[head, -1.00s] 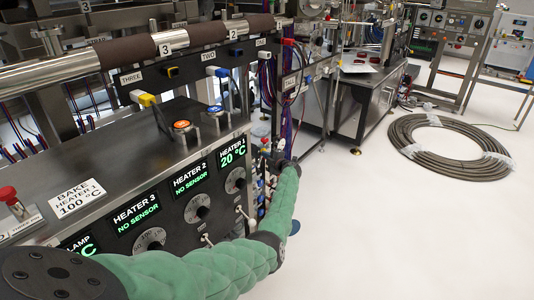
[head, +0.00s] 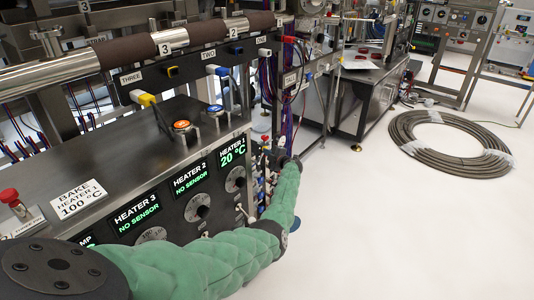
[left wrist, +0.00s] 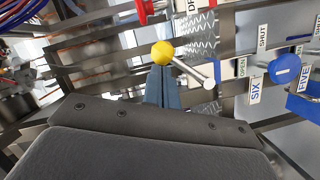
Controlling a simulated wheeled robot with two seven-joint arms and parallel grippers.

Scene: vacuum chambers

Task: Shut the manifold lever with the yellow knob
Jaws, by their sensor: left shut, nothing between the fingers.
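The yellow knob (left wrist: 162,52) sits on the end of a pale metal lever rod (left wrist: 192,71) in the left wrist view. The rod slants down right from the knob to its pivot, close to the OPEN label (left wrist: 242,67); a SHUT label (left wrist: 262,37) stands farther up right. My left gripper (left wrist: 161,80) is shut and empty, its narrow fingers just below the knob in the picture. I cannot tell if they touch it. In the head view my green-sleeved left arm reaches past the heater panel; its fingers and the lever are not clear there. My right gripper is not in view.
A blue knob (left wrist: 285,68) with SIX and FIVE labels is right of the lever. A red handle (left wrist: 145,10) is above it. The heater panel (head: 150,185) stands left of my arm. A hose coil (head: 450,143) lies on open white floor at right.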

